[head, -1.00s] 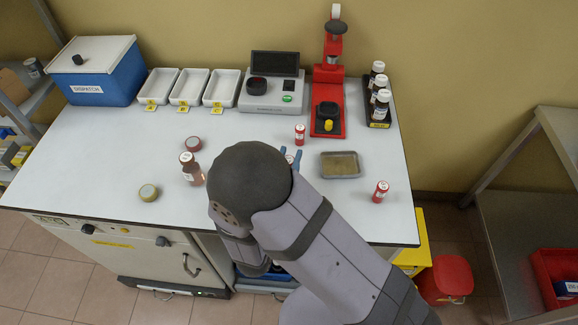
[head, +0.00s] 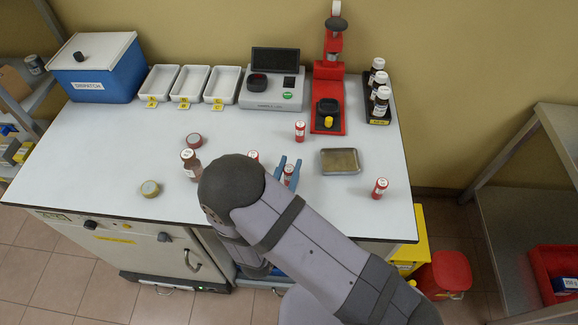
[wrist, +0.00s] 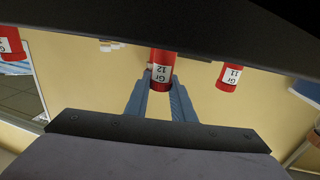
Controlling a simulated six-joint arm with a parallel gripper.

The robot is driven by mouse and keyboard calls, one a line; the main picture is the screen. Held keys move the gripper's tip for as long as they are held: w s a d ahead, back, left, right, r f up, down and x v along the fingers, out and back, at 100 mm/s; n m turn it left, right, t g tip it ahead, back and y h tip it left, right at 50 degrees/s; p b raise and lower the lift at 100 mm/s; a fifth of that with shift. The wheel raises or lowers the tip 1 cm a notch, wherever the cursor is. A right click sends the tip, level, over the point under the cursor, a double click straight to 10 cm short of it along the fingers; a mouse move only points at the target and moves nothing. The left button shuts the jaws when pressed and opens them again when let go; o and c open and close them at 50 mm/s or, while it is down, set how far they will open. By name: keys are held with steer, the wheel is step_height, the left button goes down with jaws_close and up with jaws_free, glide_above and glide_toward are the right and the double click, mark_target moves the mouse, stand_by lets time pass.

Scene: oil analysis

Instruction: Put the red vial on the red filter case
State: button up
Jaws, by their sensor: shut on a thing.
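My gripper (head: 288,170) has blue fingers and is shut on a red vial (head: 289,176) with a white label, near the front middle of the bench. In the wrist view this vial (wrist: 161,72) is labelled "Gr 12" and sits between the fingertips (wrist: 158,98). Whether it touches the bench I cannot tell. A round, flat red case (head: 193,141) lies on the bench to the left of the gripper, behind a brown bottle. Other red vials stand at the back (head: 300,131), at the right (head: 380,188) and just left of the gripper (head: 253,157).
The brown bottle (head: 190,168) stands between the red case and my arm. A yellowish round case (head: 149,189) lies front left. A metal tray (head: 340,162) is right of the gripper. White trays (head: 187,85), an analyser (head: 271,92) and a red press (head: 328,100) line the back.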

mark_target(285, 175)
steer(key=shift+f, duration=0.1)
steer(key=shift+f, duration=0.15)
steer(key=o, duration=1)
steer(key=s+b, duration=0.1)
steer(key=s+a+b, duration=0.1)
steer(key=s, duration=0.1)
steer(key=s+b, duration=0.1)
steer(key=s, duration=0.1)
steer(key=shift+a+f, duration=0.2)
steer(key=shift+a, duration=0.05)
steer(key=shift+o, duration=0.7)
steer(key=shift+s+a+r+b, duration=0.15)
steer(key=shift+s+b, duration=0.2)
steer(key=shift+s, duration=0.7)
